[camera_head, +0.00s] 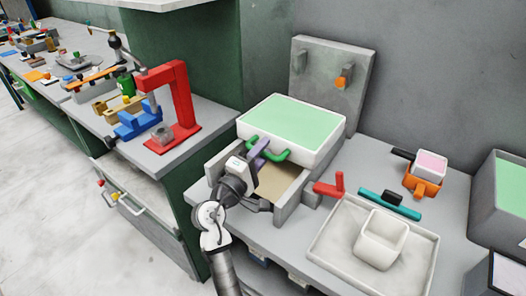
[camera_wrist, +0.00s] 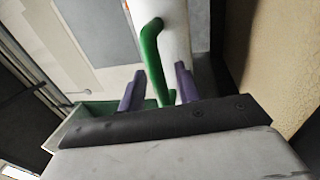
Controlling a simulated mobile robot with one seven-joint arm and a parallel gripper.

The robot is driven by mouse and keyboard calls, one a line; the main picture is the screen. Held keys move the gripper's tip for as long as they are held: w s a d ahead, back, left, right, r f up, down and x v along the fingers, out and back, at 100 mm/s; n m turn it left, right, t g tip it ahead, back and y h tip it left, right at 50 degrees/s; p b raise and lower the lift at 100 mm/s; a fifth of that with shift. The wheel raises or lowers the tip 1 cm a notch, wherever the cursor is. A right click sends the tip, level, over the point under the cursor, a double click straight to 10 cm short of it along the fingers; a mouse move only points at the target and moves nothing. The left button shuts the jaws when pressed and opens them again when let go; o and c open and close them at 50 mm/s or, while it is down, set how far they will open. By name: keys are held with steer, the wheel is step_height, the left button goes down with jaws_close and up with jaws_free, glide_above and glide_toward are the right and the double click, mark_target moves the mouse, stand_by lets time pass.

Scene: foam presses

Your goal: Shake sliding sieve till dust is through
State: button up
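The sliding sieve is a white-rimmed box (camera_head: 326,150) with a pale green surface, set on a grey frame (camera_head: 287,207) on the bench. A green bar handle (camera_head: 275,157) projects from its front wall. My gripper (camera_head: 258,150) is at the left part of this handle. In the wrist view, the purple fingers of my gripper (camera_wrist: 158,88) stand on either side of the green handle (camera_wrist: 152,50). A gap shows between the left finger and the handle; the right finger is close to it, and contact cannot be told. Dust on the sieve is not discernible.
A tan surface (camera_head: 280,184) shows inside the frame below the sieve. To the right are a red handle (camera_head: 331,187), a teal bar (camera_head: 385,203) and a pale tray (camera_head: 325,246) holding a white cup (camera_head: 381,240). A red press (camera_head: 181,100) stands on the left bench.

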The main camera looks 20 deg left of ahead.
steer(key=b+v, duration=0.4)
steer(key=v, duration=0.9)
steer(key=shift+s+a, duration=0.1)
steer(key=shift+s, duration=0.1)
